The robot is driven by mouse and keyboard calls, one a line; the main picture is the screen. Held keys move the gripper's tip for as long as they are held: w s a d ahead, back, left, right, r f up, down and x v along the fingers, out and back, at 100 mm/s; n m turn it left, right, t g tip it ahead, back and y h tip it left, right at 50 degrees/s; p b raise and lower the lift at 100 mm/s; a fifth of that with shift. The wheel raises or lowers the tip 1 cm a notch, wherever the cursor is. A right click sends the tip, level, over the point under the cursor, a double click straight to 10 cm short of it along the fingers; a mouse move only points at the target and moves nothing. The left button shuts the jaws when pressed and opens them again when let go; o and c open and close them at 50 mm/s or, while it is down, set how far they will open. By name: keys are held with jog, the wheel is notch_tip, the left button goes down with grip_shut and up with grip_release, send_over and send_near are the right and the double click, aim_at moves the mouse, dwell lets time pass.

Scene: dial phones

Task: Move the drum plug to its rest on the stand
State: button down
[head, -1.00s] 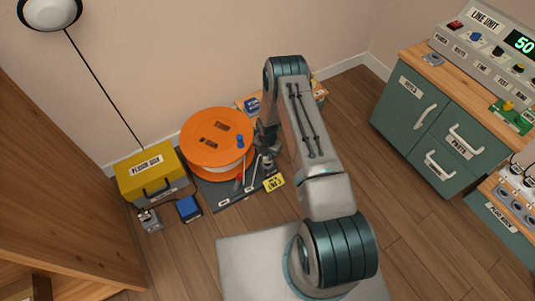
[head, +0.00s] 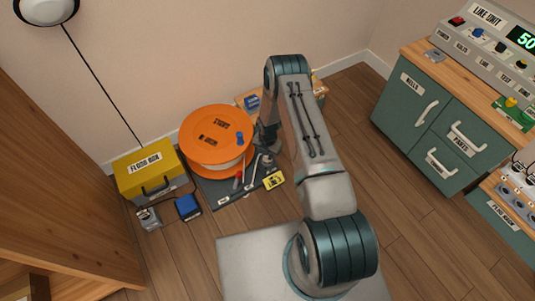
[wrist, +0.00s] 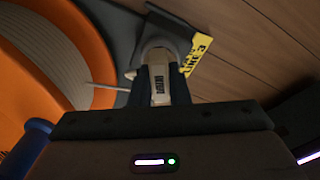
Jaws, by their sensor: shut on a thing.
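In the head view my arm largely hides the gripper and plug. The dark stand base (head: 225,194) lies under the orange drum (head: 216,136), with a yellow tag (head: 274,180) at its right corner.
A blue knob (head: 240,138) rises from the drum, close to the gripper. The yellow floor box (head: 147,174) and a small blue box (head: 188,207) are at left. Bare floor (head: 395,215) lies at right.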

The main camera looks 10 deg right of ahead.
jog(key=shift+f+b, duration=0.35)
jog(key=shift+f, duration=0.1)
jog(key=c, duration=1.3)
grip_release()
jog(key=c, duration=0.3)
jog(key=shift+r+p, duration=2.15)
jog(key=shift+r, duration=1.6)
